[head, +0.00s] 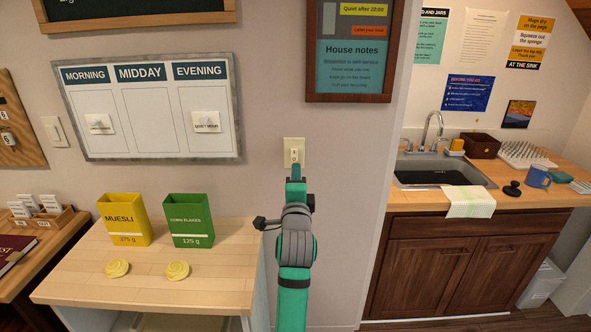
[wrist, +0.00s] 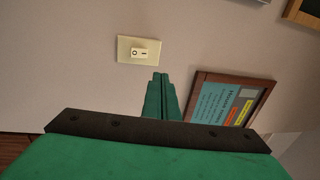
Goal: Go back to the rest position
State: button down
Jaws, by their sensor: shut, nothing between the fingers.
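My gripper (head: 296,172) is shut and empty, raised in front of the wall at the middle of the head view. In the wrist view my closed fingers (wrist: 160,76) point at the wall, and the switch (wrist: 139,52) sits a little beyond and to the left of the tips. The fingertips look apart from the switch there. My arm covers part of the wall below the switch.
A light wooden counter (head: 150,285) at lower left holds a yellow muesli box (head: 124,220), a green corn flakes box (head: 190,221) and two round yellow pieces. A sink (head: 442,172) with a wooden cabinet stands at right. A framed notes board (head: 352,50) hangs above.

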jog(key=s+f+n, duration=0.1)
jog(key=s+f, duration=0.2)
jog(key=f, duration=0.4)
jog(key=s+d+f+n+g, duration=0.1)
jog(key=s+f+n, duration=0.1)
jog(key=s+f, duration=0.3)
jog(key=s+f+n, duration=0.1)
jog(key=s+f, duration=0.1)
jog(key=f, duration=0.6)
jog(key=s+d+f+n+g, duration=0.1)
jog(key=s+f+n, duration=0.4)
jog(key=s+f, duration=0.95)
jog(key=s+f+n+g, duration=0.1)
jog(key=s+f+n, duration=0.1)
jog(key=s, duration=0.8)
jog(key=s+f+n, duration=0.2)
jog(key=s, duration=0.7)
jog(key=s+r+n, duration=0.2)
jog(key=s, duration=0.6)
jog(key=s+a+r+n+g, duration=0.1)
jog(key=s+r+n, duration=0.1)
jog(key=s, duration=0.7)
jog(key=shift+s+n, duration=0.3)
jog(key=shift+n, duration=0.1)
